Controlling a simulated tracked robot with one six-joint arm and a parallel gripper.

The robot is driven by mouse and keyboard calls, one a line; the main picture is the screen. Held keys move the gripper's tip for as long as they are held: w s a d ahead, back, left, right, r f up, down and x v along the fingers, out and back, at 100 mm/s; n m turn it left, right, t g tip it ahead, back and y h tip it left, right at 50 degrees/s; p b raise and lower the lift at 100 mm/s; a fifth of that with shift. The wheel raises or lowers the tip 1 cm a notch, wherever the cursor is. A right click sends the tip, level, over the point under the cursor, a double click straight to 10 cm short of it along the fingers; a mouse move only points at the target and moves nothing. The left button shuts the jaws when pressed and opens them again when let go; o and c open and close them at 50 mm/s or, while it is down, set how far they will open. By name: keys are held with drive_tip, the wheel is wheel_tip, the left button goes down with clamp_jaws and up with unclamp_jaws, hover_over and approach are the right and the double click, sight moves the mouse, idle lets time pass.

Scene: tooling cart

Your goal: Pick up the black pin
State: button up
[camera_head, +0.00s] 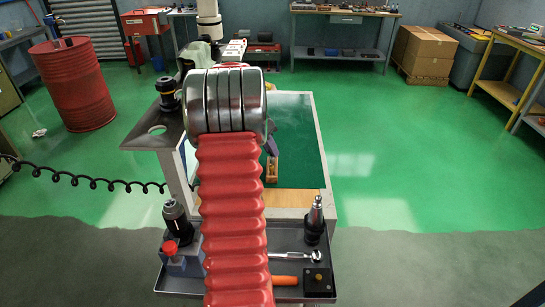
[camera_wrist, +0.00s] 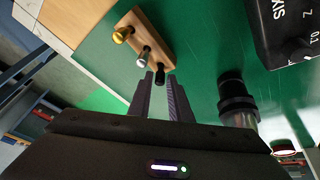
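The black pin (camera_wrist: 160,76) stands at the near end of a wooden block (camera_wrist: 136,22) in the wrist view. A silver pin (camera_wrist: 143,57) and a brass-coloured pin (camera_wrist: 123,35) stand in the same block. My gripper (camera_wrist: 160,82) is open, its two dark fingers apart, with the black pin showing between the fingertips. I cannot tell whether either finger touches it. In the head view the wooden block (camera_head: 271,170) shows just right of my red arm, on the cart's green top, and my gripper is mostly hidden.
A dark tool holder (camera_wrist: 238,100) stands right of my fingers, and a black labelled box (camera_wrist: 285,30) is at the upper right. In the head view, the cart's front tray (camera_head: 290,240) holds tool holders and a wrench (camera_head: 297,257).

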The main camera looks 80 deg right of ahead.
clamp_jaws()
drive_tip(key=shift+r, duration=0.1)
wheel_tip(320, 180, up, 10)
idle(0.7)
idle(0.5)
